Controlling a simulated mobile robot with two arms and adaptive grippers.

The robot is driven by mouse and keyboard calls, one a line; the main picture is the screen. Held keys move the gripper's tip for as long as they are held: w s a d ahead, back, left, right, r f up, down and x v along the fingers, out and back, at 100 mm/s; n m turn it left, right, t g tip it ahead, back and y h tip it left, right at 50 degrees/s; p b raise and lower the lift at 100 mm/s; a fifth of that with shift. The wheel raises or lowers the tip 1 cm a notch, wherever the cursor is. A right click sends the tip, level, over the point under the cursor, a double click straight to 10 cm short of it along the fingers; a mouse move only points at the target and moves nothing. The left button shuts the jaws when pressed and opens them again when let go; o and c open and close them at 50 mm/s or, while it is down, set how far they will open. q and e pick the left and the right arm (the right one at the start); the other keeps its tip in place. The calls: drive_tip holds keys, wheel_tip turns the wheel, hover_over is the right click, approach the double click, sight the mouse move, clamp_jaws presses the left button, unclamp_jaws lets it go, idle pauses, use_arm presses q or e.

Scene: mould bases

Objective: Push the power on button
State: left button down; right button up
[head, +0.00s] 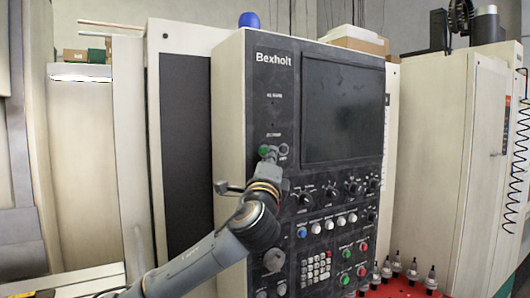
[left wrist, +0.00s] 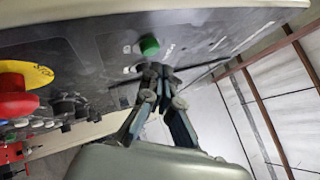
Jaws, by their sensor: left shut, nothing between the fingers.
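The machine's dark control panel (head: 258,100), marked Bexholt, stands upright in the head view. A green button (head: 264,150) sits on it below the small labels; I take it as the power on button. It also shows in the left wrist view (left wrist: 149,46), sticking out from the panel. The green cap looks clear of the fingers in the left wrist view; I cannot tell the exact gap. My right gripper is out of view.
A red and yellow emergency stop (left wrist: 16,88) shows at the left wrist view's left. The screen (head: 343,108) lies right of the button, with knobs and coloured buttons below. Tool holders (head: 412,270) stand on a red surface at the lower right.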

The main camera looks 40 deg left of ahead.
use_arm(q)
drive_tip(key=shift+a, duration=0.1)
idle(0.7)
drive_tip(key=shift+w+a, duration=0.15)
drive_tip(key=shift+a, duration=0.15)
drive_tip(key=shift+w+a, duration=0.15)
drive_tip(key=shift+a, duration=0.2)
idle(0.7)
idle(0.4)
drive_tip(key=shift+s+d, duration=0.35)
drive_tip(key=shift+d, duration=0.35)
drive_tip(key=shift+d, duration=0.1)
drive_tip(key=shift+s+d, duration=0.3)
drive_tip(key=shift+d, duration=0.45)
drive_tip(key=shift+s+d, duration=0.35)
drive_tip(key=shift+d, duration=0.4)
drive_tip(key=shift+s+d, duration=0.3)
drive_tip(key=shift+d, duration=0.45)
